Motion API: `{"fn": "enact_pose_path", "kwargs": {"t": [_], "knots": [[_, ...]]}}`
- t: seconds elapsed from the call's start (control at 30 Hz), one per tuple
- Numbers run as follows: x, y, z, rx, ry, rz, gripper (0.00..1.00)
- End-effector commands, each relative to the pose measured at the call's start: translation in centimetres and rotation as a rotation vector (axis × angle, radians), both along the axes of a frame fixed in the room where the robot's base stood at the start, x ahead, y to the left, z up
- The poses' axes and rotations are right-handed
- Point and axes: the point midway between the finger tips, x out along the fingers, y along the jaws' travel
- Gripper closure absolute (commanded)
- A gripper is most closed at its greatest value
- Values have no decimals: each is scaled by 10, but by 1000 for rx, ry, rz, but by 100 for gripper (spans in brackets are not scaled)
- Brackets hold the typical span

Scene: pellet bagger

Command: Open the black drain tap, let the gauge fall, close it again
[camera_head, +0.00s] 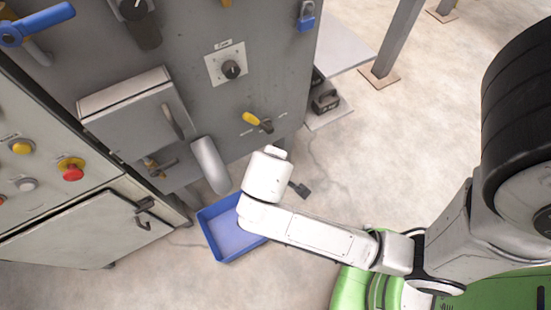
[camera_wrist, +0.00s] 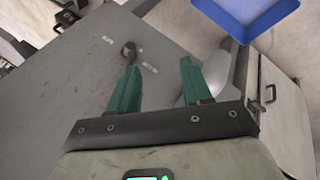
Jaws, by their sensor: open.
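A small brass tap (camera_head: 158,168) with a dark handle sits low on the grey cabinet, under the box with the hinged front; it looks like the drain tap, though its handle is small and partly unclear. I cannot make out a gauge in either view. My gripper (camera_wrist: 158,67) is open and empty, its green fingers apart and pointing at the grey panel. In the head view my wrist hides the fingers. A lever (camera_wrist: 129,52) with a label on each side shows just beyond the left finger; it seems to be the yellow-handled lever (camera_head: 258,121) of the head view.
A silver spout (camera_head: 210,165) sticks out beside the box; it also shows behind the right finger (camera_wrist: 217,70). A blue tray (camera_head: 213,236) lies on the floor below. Open floor lies to the right.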

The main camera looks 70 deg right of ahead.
Motion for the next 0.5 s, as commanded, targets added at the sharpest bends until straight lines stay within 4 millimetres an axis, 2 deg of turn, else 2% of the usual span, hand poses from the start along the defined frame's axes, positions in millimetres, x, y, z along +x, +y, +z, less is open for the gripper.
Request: {"fn": "enact_pose_path", "kwargs": {"t": [0.1, 0.5], "knots": [[-6, 0, 7, 37, 9, -13, 51], [-8, 1, 6, 57, 15, -18, 53]]}}
